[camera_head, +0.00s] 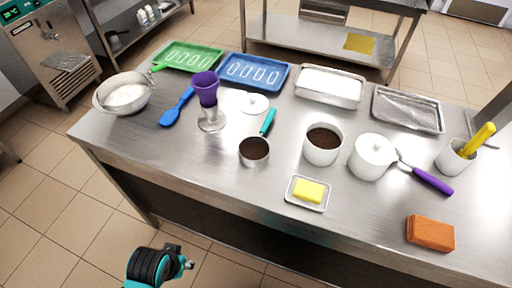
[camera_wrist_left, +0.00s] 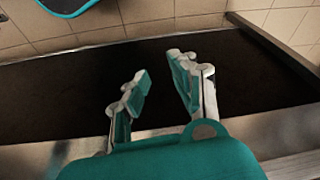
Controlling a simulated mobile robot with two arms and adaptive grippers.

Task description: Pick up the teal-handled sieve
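The teal-handled sieve (camera_head: 254,150) lies on the steel table in the head view, near the middle of its front half. Its round metal bowl looks dark brown inside, and its teal handle (camera_head: 268,121) points away to the back right. My left gripper (camera_wrist_left: 160,72) shows in the left wrist view with its two fingers apart and nothing between them. It is over a dark surface, and the sieve is not in that view. A black and teal part of my arm shows at the bottom of the head view, in front of the table and well short of the sieve. My right gripper is not in view.
Close to the sieve stand a purple cup on a glass stand (camera_head: 207,96), a white lid (camera_head: 255,104), a white pot of brown powder (camera_head: 322,146) and a butter dish (camera_head: 294,199). An orange sponge (camera_head: 430,233) lies front right. The table left of the sieve's front is clear.

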